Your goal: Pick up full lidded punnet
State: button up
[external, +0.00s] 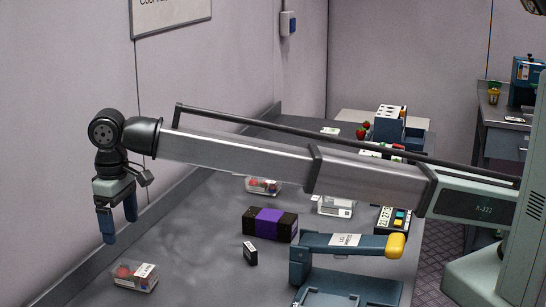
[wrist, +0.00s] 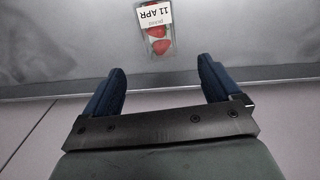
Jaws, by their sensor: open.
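A clear lidded punnet (external: 135,276) with red berries and a white label lies on the grey table at the front left. In the wrist view the punnet (wrist: 155,32) shows berries and a label reading "11 APR", beyond the fingertips and near the top edge. My gripper (external: 118,222) is open and empty, above the table and apart from this punnet. Its two blue fingers (wrist: 162,82) are spread wide in the wrist view. A second clear punnet (external: 263,186) with red berries sits farther back, partly behind my arm.
A black and purple box (external: 270,224) and a small black block (external: 250,253) stand mid-table. A blue press-like device with a yellow-tipped handle (external: 345,245) is at the front right. A white-labelled clear container (external: 335,206) and a keypad device (external: 393,219) are behind it. The wall runs along the left.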

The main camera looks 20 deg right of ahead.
aim_at(128, 267)
notch_tip(128, 267, down, 12)
dwell(0.6)
jog(key=c, duration=1.1)
